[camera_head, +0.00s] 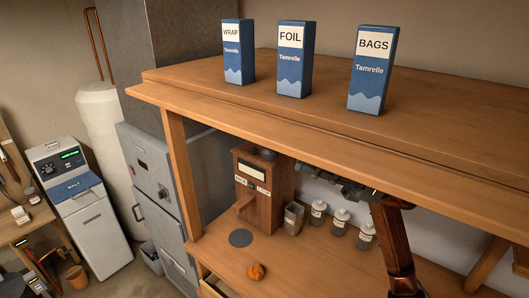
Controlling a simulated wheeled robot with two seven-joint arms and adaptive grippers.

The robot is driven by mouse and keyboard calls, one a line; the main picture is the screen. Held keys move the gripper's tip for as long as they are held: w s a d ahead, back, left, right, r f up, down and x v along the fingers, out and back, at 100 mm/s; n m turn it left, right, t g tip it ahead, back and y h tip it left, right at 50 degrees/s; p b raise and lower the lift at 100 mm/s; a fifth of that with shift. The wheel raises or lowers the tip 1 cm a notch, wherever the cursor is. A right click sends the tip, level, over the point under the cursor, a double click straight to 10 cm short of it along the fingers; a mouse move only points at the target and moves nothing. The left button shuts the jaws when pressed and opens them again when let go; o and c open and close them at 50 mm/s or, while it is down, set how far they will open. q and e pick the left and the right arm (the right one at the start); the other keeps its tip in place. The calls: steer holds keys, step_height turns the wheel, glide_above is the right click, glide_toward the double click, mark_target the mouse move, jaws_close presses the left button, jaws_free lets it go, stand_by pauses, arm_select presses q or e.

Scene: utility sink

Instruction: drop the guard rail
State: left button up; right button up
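I cannot pick out a separate guard rail with certainty. The wooden shelf (215,100) has a long front edge running from the left down to the right. One dark arm of mine, which I take as the right, rises from the bottom right. Its gripper (338,184) is under the shelf, above the lower counter and near the glass jars. The shelf edge partly hides it, and I cannot tell whether its fingers are open or shut. My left gripper is not in view.
Blue WRAP (238,52), FOIL (294,60) and BAGS (371,70) boxes stand on the shelf. A white machine (80,205) stands at left.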

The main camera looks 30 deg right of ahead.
mark_target(270, 152)
steer(key=shift+n+g, duration=0.3)
steer(key=shift+n, duration=0.4)
steer(key=p+x, duration=0.1)
steer(key=x, duration=0.1)
steer(key=s+p+x, duration=0.1)
steer(key=x, duration=0.2)
steer(key=p+x, duration=0.1)
steer(key=x, duration=0.2)
steer(key=shift+s+a, duration=0.2)
steer(key=shift+a, duration=0.05)
jaws_close()
